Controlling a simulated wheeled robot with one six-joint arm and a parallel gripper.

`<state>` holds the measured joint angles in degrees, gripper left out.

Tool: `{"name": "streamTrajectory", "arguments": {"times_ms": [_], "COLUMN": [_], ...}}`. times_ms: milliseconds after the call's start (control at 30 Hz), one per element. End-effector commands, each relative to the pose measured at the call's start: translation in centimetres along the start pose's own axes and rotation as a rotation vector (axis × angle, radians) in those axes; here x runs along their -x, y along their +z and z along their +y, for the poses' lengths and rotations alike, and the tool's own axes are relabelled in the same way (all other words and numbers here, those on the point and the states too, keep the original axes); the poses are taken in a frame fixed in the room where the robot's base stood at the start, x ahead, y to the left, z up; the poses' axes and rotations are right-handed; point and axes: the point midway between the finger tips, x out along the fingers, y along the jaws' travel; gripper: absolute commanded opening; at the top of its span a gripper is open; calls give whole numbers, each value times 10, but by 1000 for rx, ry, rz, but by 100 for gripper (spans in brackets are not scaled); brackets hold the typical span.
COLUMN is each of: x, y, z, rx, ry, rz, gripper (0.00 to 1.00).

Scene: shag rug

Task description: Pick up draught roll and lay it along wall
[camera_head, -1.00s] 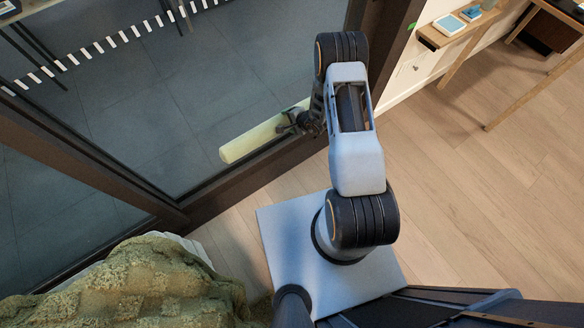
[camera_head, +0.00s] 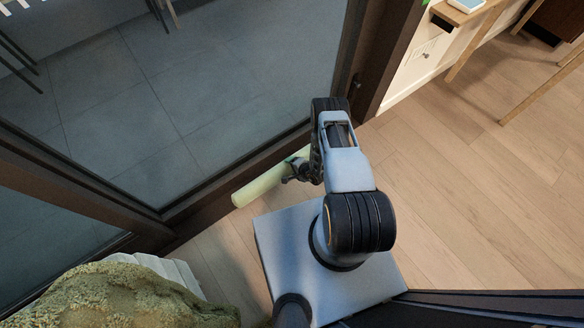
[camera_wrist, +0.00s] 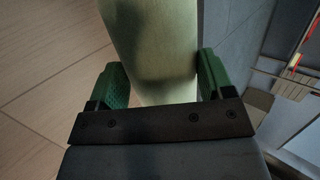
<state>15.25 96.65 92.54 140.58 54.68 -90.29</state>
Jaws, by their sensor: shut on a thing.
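The draught roll (camera_head: 262,184) is a pale yellow-green cylinder in the head view. It slants in front of the dark bottom frame of the glass wall (camera_head: 200,205), and its right end is partly hidden by my arm. My gripper (camera_head: 293,172) is shut on the roll. In the wrist view the roll (camera_wrist: 152,45) lies between the green finger pads (camera_wrist: 160,85) and runs up out of the picture. I cannot tell whether the roll touches the floor or the frame.
A mossy green-brown shag heap (camera_head: 115,295) lies at the lower left, beside a white ribbed thing (camera_head: 165,268). Wooden table legs (camera_head: 543,95) stand at the upper right. Bare wooden floor (camera_head: 470,200) is clear on the right.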

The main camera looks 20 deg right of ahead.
Motion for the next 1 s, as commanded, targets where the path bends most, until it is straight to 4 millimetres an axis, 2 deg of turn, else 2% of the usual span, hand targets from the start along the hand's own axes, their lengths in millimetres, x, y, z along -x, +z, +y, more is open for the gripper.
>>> {"name": "streamTrajectory", "arguments": {"times_ms": [367, 1000], "x": [-14, -62], "y": [-2, -8], "z": [14, 65], "rx": [0, 1], "ry": [-2, -1], "rz": [0, -2], "gripper": [24, 24]}}
